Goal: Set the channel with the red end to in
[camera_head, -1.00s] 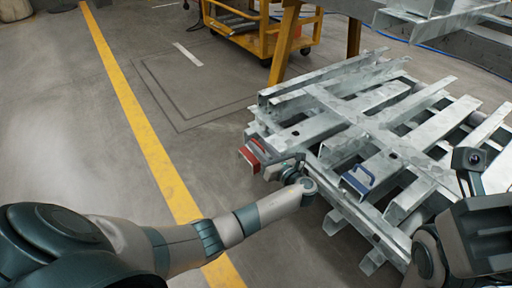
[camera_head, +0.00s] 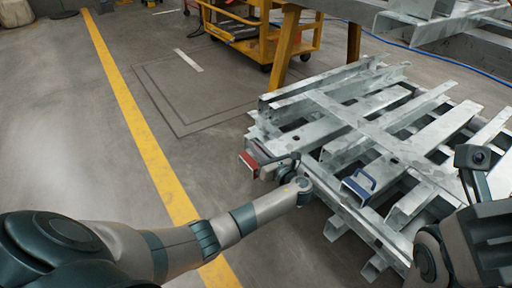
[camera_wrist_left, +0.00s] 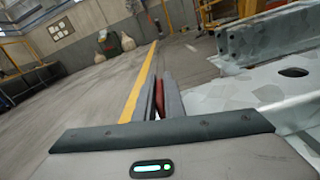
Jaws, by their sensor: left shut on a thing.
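The channel with the red end (camera_head: 249,164) lies at the near left corner of a stack of galvanised steel channels (camera_head: 340,115). Its red end face sticks out beyond the stack's edge. My left gripper (camera_head: 275,164) is at this end, shut on its red handle; the contact is small and partly hidden in the head view. In the left wrist view a red strip, the red handle (camera_wrist_left: 160,98), shows between the two grey fingers.
A channel with a blue end and blue handle (camera_head: 358,185) lies to the right on the same stack. A yellow cart (camera_head: 262,35) and yellow posts stand behind. Steel beams (camera_head: 440,25) hang over the back right. The floor left of the stack is clear, with a yellow line (camera_head: 150,150).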

